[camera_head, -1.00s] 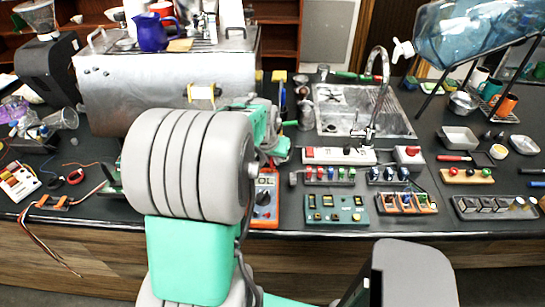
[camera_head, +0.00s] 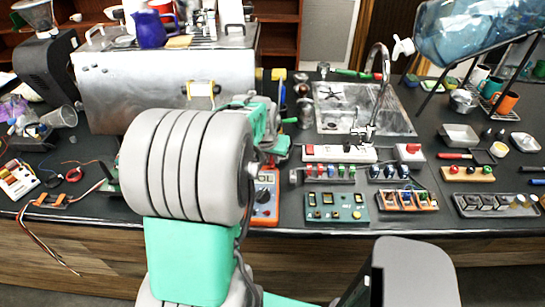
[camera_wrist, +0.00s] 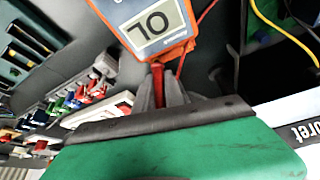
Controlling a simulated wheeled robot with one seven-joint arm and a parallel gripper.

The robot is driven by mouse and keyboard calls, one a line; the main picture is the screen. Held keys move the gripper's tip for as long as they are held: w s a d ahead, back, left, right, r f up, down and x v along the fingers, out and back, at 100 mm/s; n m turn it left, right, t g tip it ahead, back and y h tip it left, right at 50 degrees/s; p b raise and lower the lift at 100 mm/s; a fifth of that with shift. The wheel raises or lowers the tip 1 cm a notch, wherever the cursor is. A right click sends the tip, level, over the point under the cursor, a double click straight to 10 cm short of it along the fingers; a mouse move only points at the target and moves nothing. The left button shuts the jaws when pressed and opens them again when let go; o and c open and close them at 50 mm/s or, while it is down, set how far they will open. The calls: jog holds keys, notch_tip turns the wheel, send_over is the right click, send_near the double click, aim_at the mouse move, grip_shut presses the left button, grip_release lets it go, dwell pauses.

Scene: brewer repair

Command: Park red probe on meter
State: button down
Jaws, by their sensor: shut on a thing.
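The orange meter (camera_head: 265,198) lies on the dark counter, partly hidden behind my arm in the head view. Its grey display reads "OL" in the wrist view (camera_wrist: 155,24). The red probe (camera_wrist: 158,84) is upright in the wrist picture between the fingers of my gripper (camera_wrist: 160,92), which is shut on it. The probe's upper end is at the lower edge of the meter; I cannot tell whether it touches. A red lead runs beside it.
A steel brewer (camera_head: 150,90) stands behind my arm. A white power strip (camera_head: 340,153), a green switch board (camera_head: 336,207) and racks of coloured parts lie right of the meter. A sink (camera_head: 350,105) is behind them. A yellow cable (camera_wrist: 282,30) lies near the meter.

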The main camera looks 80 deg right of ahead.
jog(key=shift+f+b, duration=0.6)
jog(key=shift+b, duration=0.2)
dwell(1.0)
jog(key=c, duration=1.3)
grip_release()
jog(key=shift+c, duration=0.2)
jog(key=b+v, duration=0.1)
jog(key=v, duration=0.7)
jog(key=shift+f, duration=0.1)
jog(key=shift+d, duration=0.1)
